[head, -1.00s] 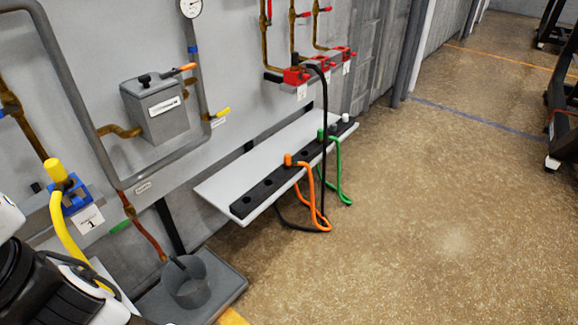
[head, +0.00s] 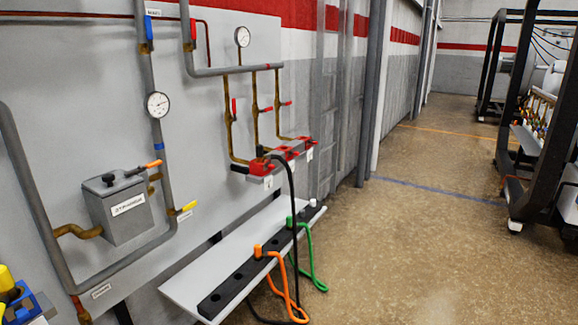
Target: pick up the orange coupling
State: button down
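The orange coupling (head: 258,251) stands upright in the black holder strip (head: 238,284) on the light grey shelf. An orange hose (head: 284,281) runs from it over the shelf's front edge and loops down. My gripper is not in view.
A green coupling (head: 289,222) with a green hose and a white one (head: 313,203) sit farther along the same strip. A black hose (head: 291,190) hangs from the red ports (head: 265,167) across the strip. A grey box (head: 127,206) and pipes are on the wall.

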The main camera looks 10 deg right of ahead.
aim_at(258, 254)
jog(key=i+l+u, duration=0.2)
jog(key=i+l, duration=0.5)
jog(key=i, duration=0.15)
jog(key=i+l+u, duration=0.2)
jog(key=i+l, duration=0.6)
jog(key=i+l+u, duration=0.2)
jog(key=i+l, duration=0.55)
jog(key=l, duration=0.15)
